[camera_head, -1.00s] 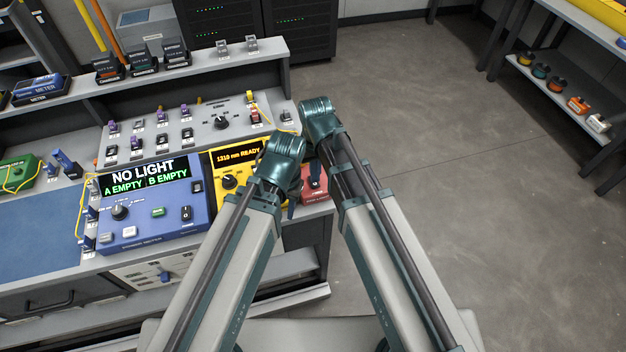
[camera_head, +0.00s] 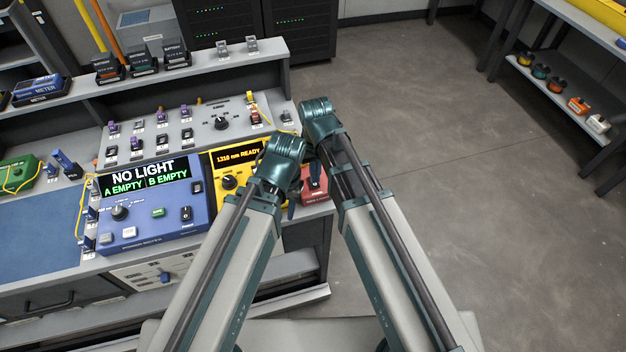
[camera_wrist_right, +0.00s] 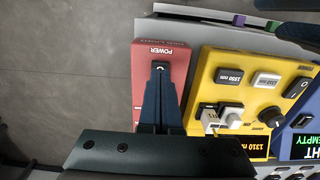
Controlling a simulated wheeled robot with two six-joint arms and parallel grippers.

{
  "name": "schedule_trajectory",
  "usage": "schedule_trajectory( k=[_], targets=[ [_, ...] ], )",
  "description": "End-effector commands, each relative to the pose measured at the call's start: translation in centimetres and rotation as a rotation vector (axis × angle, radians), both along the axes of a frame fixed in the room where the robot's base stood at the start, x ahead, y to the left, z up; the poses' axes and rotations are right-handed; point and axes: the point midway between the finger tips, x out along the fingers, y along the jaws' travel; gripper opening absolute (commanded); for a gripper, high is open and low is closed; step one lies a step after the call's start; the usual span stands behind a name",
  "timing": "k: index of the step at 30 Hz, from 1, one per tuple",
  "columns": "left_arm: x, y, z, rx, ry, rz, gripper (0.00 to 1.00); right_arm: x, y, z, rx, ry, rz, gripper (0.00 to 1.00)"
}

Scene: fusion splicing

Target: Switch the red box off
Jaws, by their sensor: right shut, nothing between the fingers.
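The red box (camera_head: 318,195) stands at the right end of the bench, partly hidden by my grippers. In the right wrist view the red box (camera_wrist_right: 176,62) has the word POWER and a small black rocker switch (camera_wrist_right: 160,66) on its top. My right gripper (camera_wrist_right: 158,84) is shut and empty, its dark fingertips right at the near edge of the switch; whether they touch it I cannot tell. Its fingers cover part of the box. My left gripper (camera_head: 291,211) points down beside the box's left side in the head view; its finger gap is not clear.
The yellow box (camera_head: 228,192) reading 1310 nm READY is close beside the red box. The blue power meter (camera_head: 160,225) reads NO LIGHT, A EMPTY, B EMPTY. A grey panel with switches (camera_head: 200,125) stands behind. Open floor lies to the right.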

Motion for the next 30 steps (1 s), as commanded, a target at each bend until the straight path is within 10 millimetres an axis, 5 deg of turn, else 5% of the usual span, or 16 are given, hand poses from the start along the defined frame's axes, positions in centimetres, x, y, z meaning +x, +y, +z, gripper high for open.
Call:
schedule_trajectory(
  k=[30],
  targets=[
    [0.00,0.00,-0.62,0.000,0.000,0.000,0.38,0.00,0.00,-0.62,0.000,0.000,0.000,0.00]
  ],
)
